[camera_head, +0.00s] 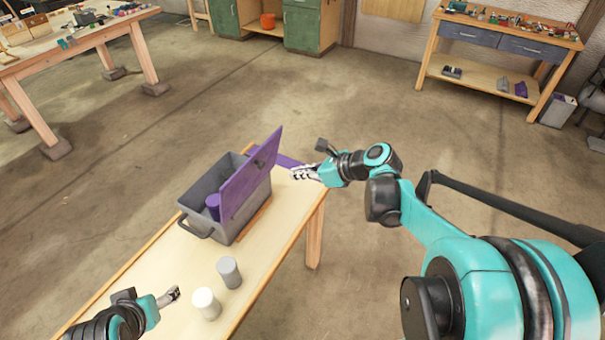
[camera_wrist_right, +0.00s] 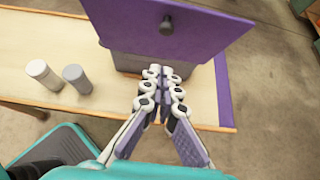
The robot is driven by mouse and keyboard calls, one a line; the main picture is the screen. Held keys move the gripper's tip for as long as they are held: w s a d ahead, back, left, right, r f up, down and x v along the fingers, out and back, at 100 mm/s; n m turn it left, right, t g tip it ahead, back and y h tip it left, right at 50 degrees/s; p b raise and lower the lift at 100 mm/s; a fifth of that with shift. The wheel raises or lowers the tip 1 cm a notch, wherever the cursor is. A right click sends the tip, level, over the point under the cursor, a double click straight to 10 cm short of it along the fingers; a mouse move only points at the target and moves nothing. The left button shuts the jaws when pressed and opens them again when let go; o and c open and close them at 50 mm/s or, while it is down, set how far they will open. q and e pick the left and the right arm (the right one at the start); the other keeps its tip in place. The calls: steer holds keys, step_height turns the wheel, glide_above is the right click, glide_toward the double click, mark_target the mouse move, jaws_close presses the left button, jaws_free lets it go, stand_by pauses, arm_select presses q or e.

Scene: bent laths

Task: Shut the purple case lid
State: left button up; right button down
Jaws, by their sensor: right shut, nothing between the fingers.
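The grey case (camera_head: 232,186) stands on the wooden table. Its purple lid (camera_head: 252,177) is raised, standing steeply open along the case's right side, with a dark knob on its face. In the right wrist view the lid (camera_wrist_right: 205,30) fills the top, with the grey case wall (camera_wrist_right: 140,65) below it. My right gripper (camera_head: 295,172) is shut and empty, just right of the lid; in the right wrist view its fingertips (camera_wrist_right: 163,72) are in front of the case. Contact cannot be told. My left gripper (camera_head: 174,293) is low at the left, near the table's front; its fingers look close together.
A purple cylinder (camera_head: 213,204) sits in the case. A white cylinder (camera_head: 206,304) and a grey cylinder (camera_head: 229,272) stand on the table in front. A purple strip (camera_wrist_right: 223,90) lies on the table beyond the case. Open floor surrounds the table.

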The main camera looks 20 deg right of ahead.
steer(key=w+a+f+b, duration=0.2)
steer(key=w+a, duration=0.3)
steer(key=w, duration=0.2)
steer(key=shift+f, duration=0.15)
steer(key=shift+a, duration=0.15)
